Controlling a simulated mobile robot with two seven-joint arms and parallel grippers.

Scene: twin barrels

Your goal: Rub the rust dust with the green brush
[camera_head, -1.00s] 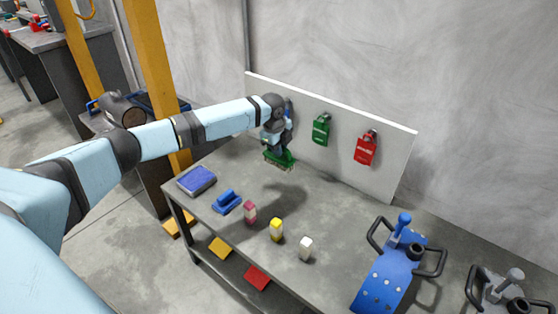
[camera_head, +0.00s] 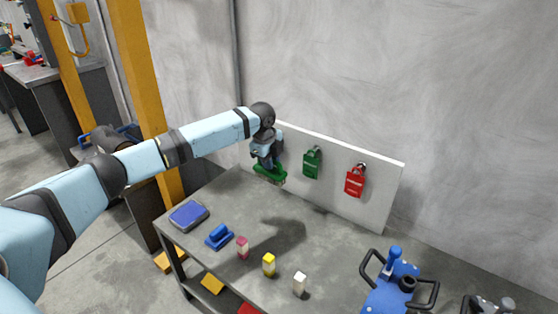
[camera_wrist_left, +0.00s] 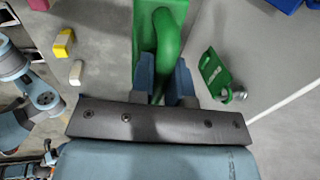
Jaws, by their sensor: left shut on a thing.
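The green brush (camera_head: 270,173) is in my left gripper (camera_head: 266,158), held above the back part of the grey table with its bristles facing down. In the left wrist view the brush's green handle (camera_wrist_left: 167,45) sits between the two blue fingers of the left gripper (camera_wrist_left: 163,85), which are shut on it. The brush is apart from the tabletop, in front of the white board. I cannot make out rust dust in either view.
On the table (camera_head: 232,270) are a blue-topped pad (camera_head: 188,215), a blue brush (camera_head: 219,236), several small blocks (camera_head: 269,264) and a blue fixture (camera_head: 393,290).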

